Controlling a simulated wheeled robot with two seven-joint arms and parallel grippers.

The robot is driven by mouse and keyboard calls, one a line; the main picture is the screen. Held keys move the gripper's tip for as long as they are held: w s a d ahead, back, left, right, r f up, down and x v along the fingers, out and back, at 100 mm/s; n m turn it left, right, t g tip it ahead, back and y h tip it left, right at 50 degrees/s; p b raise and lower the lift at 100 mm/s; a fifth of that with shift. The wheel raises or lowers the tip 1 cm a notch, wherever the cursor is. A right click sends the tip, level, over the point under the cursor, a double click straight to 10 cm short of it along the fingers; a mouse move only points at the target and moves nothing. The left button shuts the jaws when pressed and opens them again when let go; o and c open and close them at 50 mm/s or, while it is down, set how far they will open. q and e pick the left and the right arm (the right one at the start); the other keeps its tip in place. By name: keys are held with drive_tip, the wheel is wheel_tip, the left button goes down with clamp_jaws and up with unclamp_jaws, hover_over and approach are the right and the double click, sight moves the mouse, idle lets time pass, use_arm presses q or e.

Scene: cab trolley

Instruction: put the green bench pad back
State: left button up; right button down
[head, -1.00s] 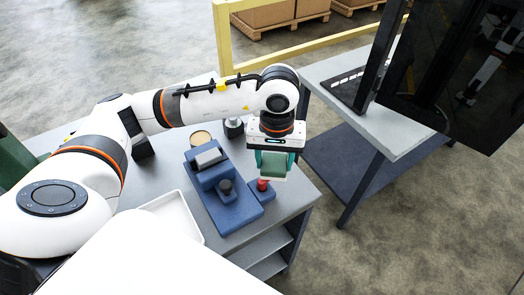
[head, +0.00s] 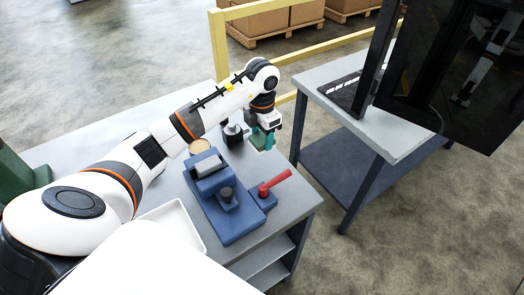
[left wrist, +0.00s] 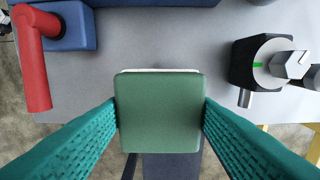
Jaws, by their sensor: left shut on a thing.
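The green bench pad (left wrist: 160,112) is a flat green block with rounded corners and a pale lower layer showing along its upper edge in the left wrist view. My left gripper (head: 263,140) is shut on it, with a teal finger on each side. In the head view the green bench pad (head: 261,146) is small and partly covered by the fingers, near the bench's right edge, behind the red handle. In the left wrist view it overlaps the bench edge; its height above the top is hard to tell. My right gripper is not in view.
A blue fixture (head: 231,219) stands on the grey bench (head: 266,240), with a red handle (head: 275,182) at its right. A black holder (left wrist: 248,70) is close to the gripper. A white tray (head: 203,245) lies in front. A second table (head: 400,139) stands right across a gap.

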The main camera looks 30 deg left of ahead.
use_arm(q)
wheel_tip(320, 180, down, 3)
drive_tip(key=shift+r, duration=0.1)
wheel_tip(320, 180, down, 3)
drive_tip(key=shift+f+p, duration=0.1)
drive_tip(key=shift+p, duration=0.55)
drive_tip(key=shift+f, duration=0.15)
drive_tip(key=shift+f, duration=0.1)
drive_tip(key=o, duration=1)
drive_tip(key=shift+c, duration=0.2)
